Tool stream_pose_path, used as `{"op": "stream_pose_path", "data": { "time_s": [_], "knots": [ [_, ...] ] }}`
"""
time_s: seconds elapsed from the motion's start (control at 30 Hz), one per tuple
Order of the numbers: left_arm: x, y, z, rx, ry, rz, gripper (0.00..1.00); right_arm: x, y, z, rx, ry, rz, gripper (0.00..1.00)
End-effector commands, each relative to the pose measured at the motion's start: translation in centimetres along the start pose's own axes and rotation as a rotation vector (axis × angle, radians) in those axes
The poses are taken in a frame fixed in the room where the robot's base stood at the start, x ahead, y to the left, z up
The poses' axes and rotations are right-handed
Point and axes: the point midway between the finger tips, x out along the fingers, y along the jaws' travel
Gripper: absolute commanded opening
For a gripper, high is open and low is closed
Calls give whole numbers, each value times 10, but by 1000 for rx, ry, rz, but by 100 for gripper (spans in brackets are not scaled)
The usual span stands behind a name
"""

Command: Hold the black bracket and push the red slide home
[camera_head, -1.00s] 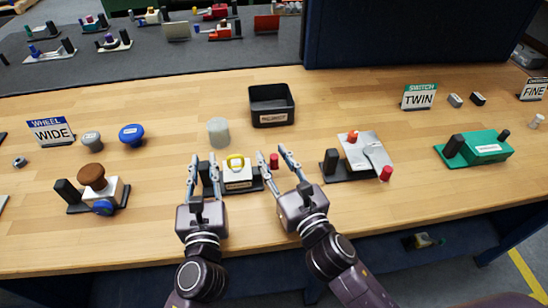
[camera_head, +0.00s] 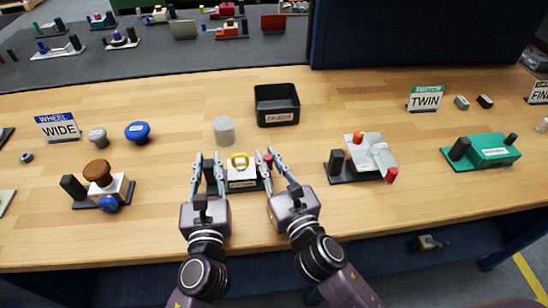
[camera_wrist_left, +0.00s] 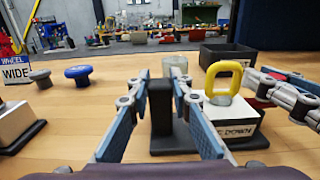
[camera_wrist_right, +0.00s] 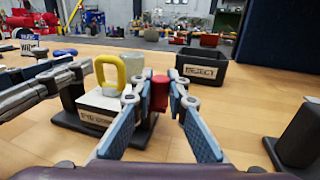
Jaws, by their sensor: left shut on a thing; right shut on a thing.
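The valve unit (camera_head: 241,173) has a white block, a yellow loop handle (camera_head: 239,160) and a dark base. Its upright black bracket (camera_wrist_left: 160,105) stands at the left end. My left gripper (camera_head: 208,158) is shut on this bracket, one finger on each side. The red slide (camera_wrist_right: 160,92) is at the unit's right end. My right gripper (camera_head: 267,155) is shut on it, with the red showing between the fingertips. The slide's inner end is hidden by the fingers and the block.
A black reject bin (camera_head: 277,104) and a frosted cylinder (camera_head: 223,130) stand behind the unit. A grey unit with red knobs (camera_head: 365,158) is to the right, and a unit with a brown knob (camera_head: 97,185) to the left. The front table strip is clear.

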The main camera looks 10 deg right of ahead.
Motion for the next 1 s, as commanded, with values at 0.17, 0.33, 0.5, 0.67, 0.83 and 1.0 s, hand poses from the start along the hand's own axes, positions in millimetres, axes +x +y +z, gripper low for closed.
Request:
{"op": "stream_pose_path", "data": {
  "time_s": [0.17, 0.33, 0.5, 0.67, 0.83, 1.0],
  "knots": [
    [-1, -4, -4, -1, 8, -8, 0, -1, 5, 0, 3, -1, 11, 17],
    [-1, -4, -4, -2, 8, -9, 0, -1, 4, 0, 3, -1, 9, 33],
    [-1, -4, -5, -3, 9, -8, 0, 0, 3, 0, 2, -1, 8, 33],
    [-1, -4, -5, -3, 9, -8, 0, 0, 3, 0, 2, -1, 7, 33],
    [-1, -3, -5, -3, 9, -8, 0, -1, 0, 0, 2, 0, 6, 33],
    [-1, -3, -5, -3, 9, -7, 0, -6, -16, -1, 0, 1, 5, 33]
  ]
}}
